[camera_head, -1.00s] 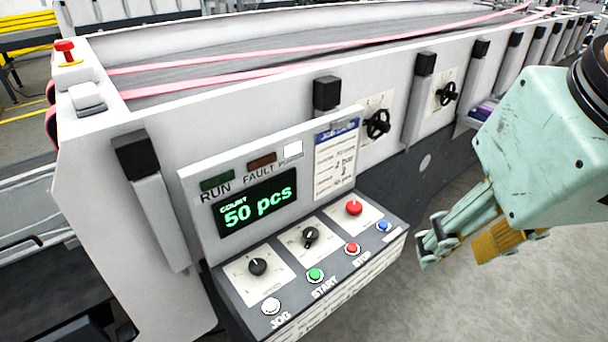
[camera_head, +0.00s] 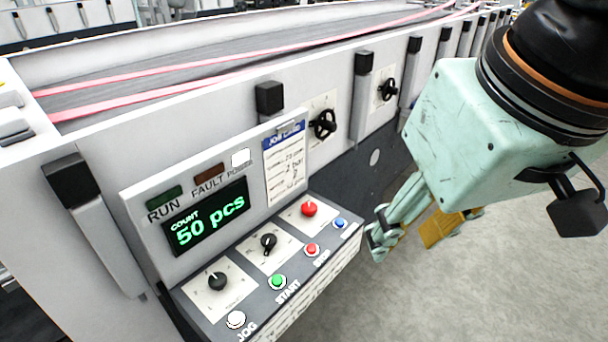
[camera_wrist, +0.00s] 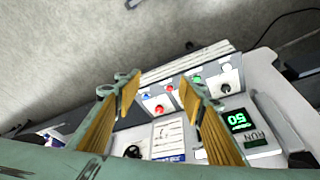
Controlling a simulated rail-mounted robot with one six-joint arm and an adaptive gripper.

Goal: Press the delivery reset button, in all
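The control panel (camera_head: 215,308) carries a row of small buttons along its front edge. A blue button (camera_head: 340,222) sits at the right end; its label is too small to read. It also shows in the wrist view (camera_wrist: 146,96). To its left are a red STOP button (camera_head: 312,249), a green START button (camera_head: 278,281) and a white JOG button (camera_head: 236,319). My gripper (camera_head: 405,238) is to the right of the panel, apart from it. In the wrist view its fingers (camera_wrist: 160,86) are spread with nothing between them, and the blue button shows between them.
A larger red knob (camera_head: 309,208) and two black rotary knobs (camera_head: 268,241) stand behind the button row. The display (camera_head: 205,215) reads "COUNT 50 pcs". Black handwheels (camera_head: 322,124) stick out of the machine side. Open floor (camera_head: 480,290) lies right of the panel.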

